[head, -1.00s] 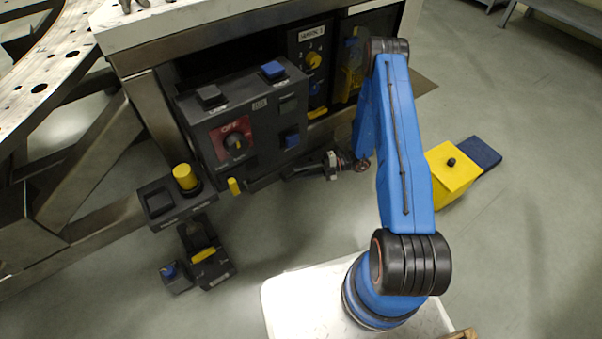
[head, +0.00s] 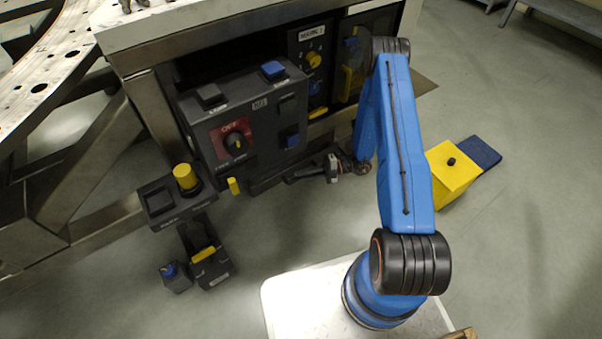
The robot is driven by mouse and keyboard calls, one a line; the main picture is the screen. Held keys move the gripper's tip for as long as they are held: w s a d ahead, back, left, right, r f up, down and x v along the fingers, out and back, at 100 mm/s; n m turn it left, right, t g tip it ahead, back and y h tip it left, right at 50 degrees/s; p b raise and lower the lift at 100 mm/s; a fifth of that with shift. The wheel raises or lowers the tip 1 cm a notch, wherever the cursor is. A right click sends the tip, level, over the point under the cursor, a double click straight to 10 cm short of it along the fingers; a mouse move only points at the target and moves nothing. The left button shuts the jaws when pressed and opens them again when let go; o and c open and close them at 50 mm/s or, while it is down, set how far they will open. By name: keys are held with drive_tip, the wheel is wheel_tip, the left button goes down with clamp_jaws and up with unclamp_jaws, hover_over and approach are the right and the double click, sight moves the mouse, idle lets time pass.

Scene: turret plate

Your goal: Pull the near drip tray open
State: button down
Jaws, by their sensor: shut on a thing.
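A low dark tray (head: 262,185), which I take to be the near drip tray, sticks out a little under the dark control box. Its front edge shows below the box; its handle cannot be made out. My gripper (head: 289,180) points left, low at the right part of this tray's front. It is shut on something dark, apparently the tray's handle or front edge. The fingers are dark and small here, so the exact contact is hidden.
The control box (head: 221,146) with a red-plated dial overhangs the tray. A small panel with a yellow button (head: 186,178) and a dark pedal unit (head: 212,264) stand left. A yellow box (head: 452,174) stands right. Floor in front of the tray is clear.

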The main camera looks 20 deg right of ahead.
drive_tip(key=s+d, duration=0.3)
drive_tip(key=s, duration=0.8)
drive_tip(key=s+d, duration=0.4)
drive_tip(key=s, duration=0.7)
drive_tip(key=shift+s+d, duration=0.2)
drive_tip(key=shift+s, duration=0.15)
drive_tip(key=c, duration=1.7)
unclamp_jaws()
drive_tip(key=shift+d, duration=0.15)
drive_tip(key=d, duration=0.5)
drive_tip(key=d+r, duration=0.1)
drive_tip(key=d, duration=0.5)
drive_tip(key=s+d, duration=0.1)
drive_tip(key=d, duration=0.5)
drive_tip(key=shift+s+r, duration=0.1)
drive_tip(key=shift+r, duration=0.05)
